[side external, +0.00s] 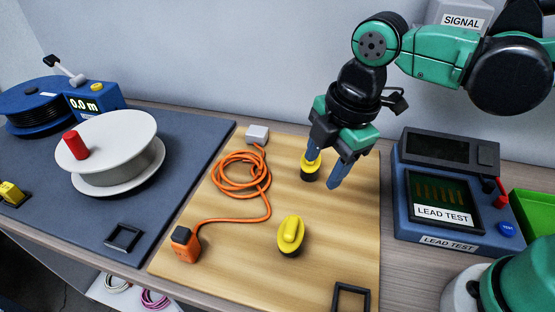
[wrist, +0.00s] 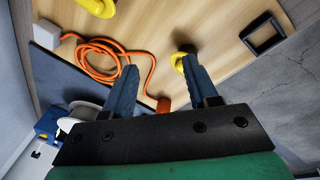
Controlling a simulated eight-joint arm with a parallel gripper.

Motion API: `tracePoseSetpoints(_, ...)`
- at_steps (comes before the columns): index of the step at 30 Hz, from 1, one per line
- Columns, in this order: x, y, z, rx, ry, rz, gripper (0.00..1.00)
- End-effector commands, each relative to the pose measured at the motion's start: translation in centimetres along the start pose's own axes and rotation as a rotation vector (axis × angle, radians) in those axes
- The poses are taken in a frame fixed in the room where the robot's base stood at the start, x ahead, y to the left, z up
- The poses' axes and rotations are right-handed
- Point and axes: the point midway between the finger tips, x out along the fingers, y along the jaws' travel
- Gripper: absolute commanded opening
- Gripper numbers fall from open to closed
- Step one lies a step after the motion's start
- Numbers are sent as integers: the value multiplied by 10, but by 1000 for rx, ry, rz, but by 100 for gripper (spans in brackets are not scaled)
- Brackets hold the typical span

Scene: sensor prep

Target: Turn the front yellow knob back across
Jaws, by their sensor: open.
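The front yellow knob (side external: 291,235) stands on the wooden board with its bar handle pointing roughly toward and away from the side camera. In the wrist view this knob (wrist: 177,62) is partly hidden behind the right finger. A second yellow knob (side external: 310,169) stands farther back, partly covered by a fingertip in the side view; it also shows at the top edge of the wrist view (wrist: 98,5). My gripper (side external: 325,171) is open and empty, raised above the board near the back knob. It also shows in the wrist view (wrist: 163,82), apart from the front knob.
An orange cable (side external: 240,180) lies coiled left of the knobs, ending in an orange box (side external: 185,244). A black square frame (side external: 351,289) sits at the board's front right. The lead test box (side external: 447,195) stands right, the white reel (side external: 110,145) left. The board around the front knob is clear.

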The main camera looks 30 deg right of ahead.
Motion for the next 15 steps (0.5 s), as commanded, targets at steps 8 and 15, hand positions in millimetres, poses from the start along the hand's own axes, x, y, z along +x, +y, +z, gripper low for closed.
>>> tracePoseSetpoints(8,16,-17,-56,-703,-9,-189,53)
tracePoseSetpoints(15,33,-22,-58,-769,-6,-206,53)
